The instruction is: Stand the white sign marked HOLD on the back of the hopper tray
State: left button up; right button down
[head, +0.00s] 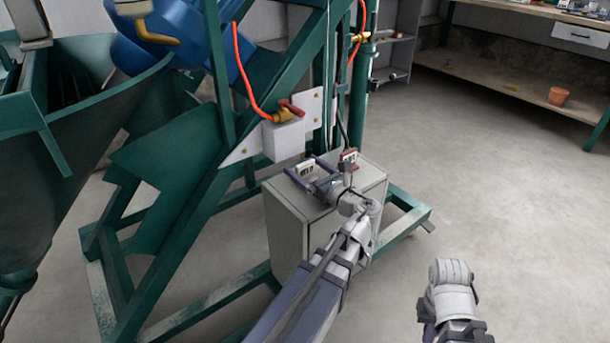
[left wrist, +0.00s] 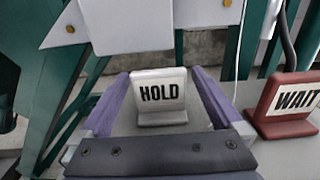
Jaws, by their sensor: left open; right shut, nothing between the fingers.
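The white HOLD sign (head: 306,168) stands upright on top of a grey cabinet. In the left wrist view the HOLD sign (left wrist: 160,95) faces me, with black letters and a small foot. My left gripper (head: 303,173) is open, with one purple finger on each side of the sign. In the wrist view gaps show between the sign and both fingers, so they do not grip it. The big dark green hopper (head: 70,130) is at the left in the head view; I cannot clearly make out its tray. A link of my right arm shows at lower right, but no right fingertips.
A red-based WAIT sign (left wrist: 290,105) stands just right of the HOLD sign on the grey cabinet (head: 290,225). Green frame beams, a white valve box (head: 284,140) and an orange hose (head: 240,65) are close behind. The floor at right is clear.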

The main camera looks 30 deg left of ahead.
pick_arm(q)
jog(key=shift+x, duration=1.6)
jog(key=shift+f, duration=0.1)
jog(key=c, duration=1.4)
jog(key=shift+r+p, duration=0.3)
